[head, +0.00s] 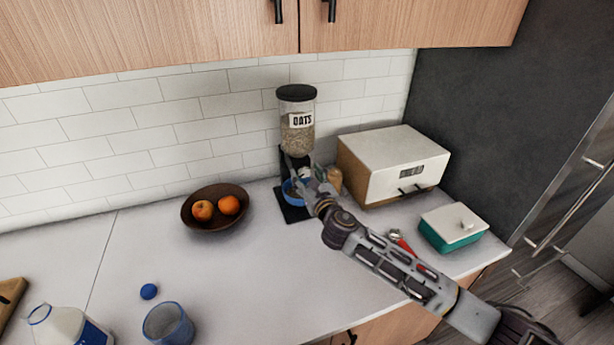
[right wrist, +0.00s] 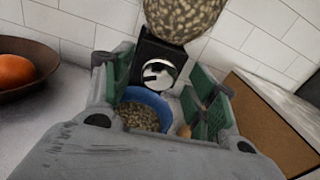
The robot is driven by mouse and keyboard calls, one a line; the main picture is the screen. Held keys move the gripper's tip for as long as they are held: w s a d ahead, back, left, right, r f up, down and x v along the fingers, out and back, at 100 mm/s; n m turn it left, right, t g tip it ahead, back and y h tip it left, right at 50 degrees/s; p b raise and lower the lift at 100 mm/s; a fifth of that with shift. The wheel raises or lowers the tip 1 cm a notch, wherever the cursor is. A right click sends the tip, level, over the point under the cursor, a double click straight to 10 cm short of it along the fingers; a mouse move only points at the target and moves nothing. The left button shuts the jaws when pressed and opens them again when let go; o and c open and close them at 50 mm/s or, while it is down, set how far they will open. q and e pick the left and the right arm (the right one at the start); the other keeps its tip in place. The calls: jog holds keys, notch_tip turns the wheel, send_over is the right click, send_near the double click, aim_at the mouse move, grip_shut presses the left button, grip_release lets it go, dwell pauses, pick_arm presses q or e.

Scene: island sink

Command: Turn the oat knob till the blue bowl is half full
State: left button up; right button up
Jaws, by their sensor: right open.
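The oat dispenser (head: 298,125), a clear jar with a black lid and an "OATS" label, stands against the tiled wall on a black base. Its oat knob (right wrist: 158,73), a round pale dial, shows in the right wrist view below the jar. The blue bowl (head: 291,190) sits on the base under the dispenser; the right wrist view shows oats inside it (right wrist: 138,117). How deep they are is hard to judge. My right gripper (head: 318,182) is open in front of the dispenser. In the right wrist view its fingers (right wrist: 158,80) stand apart on either side of the knob.
A brown bowl with oranges (head: 213,220) stands left of the dispenser. A milk jug (head: 65,325), blue cap (head: 149,291) and blue cup (head: 168,338) are front left. Middle counter is clear.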

jog(key=shift+w, duration=0.15)
jog(key=shift+c, duration=0.5)
jog(key=c, duration=0.9)
jog(key=shift+c, duration=0.2)
jog(key=shift+m, duration=0.3)
jog(key=m, duration=0.5)
jog(key=shift+p, duration=0.4)
jog(key=m, duration=0.6)
jog(key=shift+d, duration=0.15)
jog(key=o, duration=1)
